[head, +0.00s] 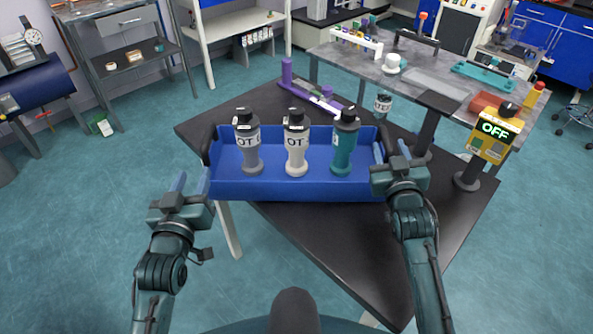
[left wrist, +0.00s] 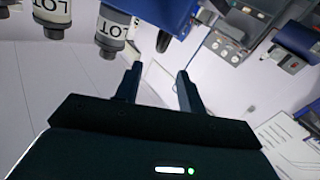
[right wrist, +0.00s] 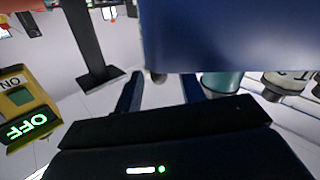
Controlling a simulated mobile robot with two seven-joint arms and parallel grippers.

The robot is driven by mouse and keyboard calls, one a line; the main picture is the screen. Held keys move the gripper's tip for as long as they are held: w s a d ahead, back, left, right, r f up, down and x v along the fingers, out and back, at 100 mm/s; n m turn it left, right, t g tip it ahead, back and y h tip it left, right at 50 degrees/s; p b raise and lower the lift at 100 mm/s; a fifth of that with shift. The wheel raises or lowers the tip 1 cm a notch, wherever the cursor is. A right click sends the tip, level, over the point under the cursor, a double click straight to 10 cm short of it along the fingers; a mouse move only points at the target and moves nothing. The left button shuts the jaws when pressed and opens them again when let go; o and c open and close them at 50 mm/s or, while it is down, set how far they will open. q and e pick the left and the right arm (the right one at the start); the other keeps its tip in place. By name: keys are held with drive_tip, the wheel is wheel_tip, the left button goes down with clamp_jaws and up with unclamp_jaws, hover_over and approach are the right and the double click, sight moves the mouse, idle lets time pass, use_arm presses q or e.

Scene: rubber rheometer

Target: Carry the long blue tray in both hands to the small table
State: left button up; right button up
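The long blue tray (head: 300,189) is at the near edge of a black table (head: 350,245), with dark handles at its ends. It carries a grey bottle (head: 249,155), a white bottle (head: 296,152) and a teal bottle (head: 343,155), all upright. My left gripper (head: 192,182) is open and empty, just left of the tray's left end; in the left wrist view, the tray (left wrist: 165,12) is beyond the fingers. My right gripper (head: 391,150) is at the tray's right end with its fingers apart; in the right wrist view, the tray wall (right wrist: 235,35) is close to them. Contact is unclear.
A grey workbench (head: 345,55) with tools stands behind and to the right. A yellow box reading OFF (head: 494,137) stands on a post at the right. A purple fixture (head: 310,95) lies behind the tray. Open floor (head: 90,215) is at left.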

drive_tip(key=s, duration=0.8)
drive_tip(key=shift+s, duration=0.25)
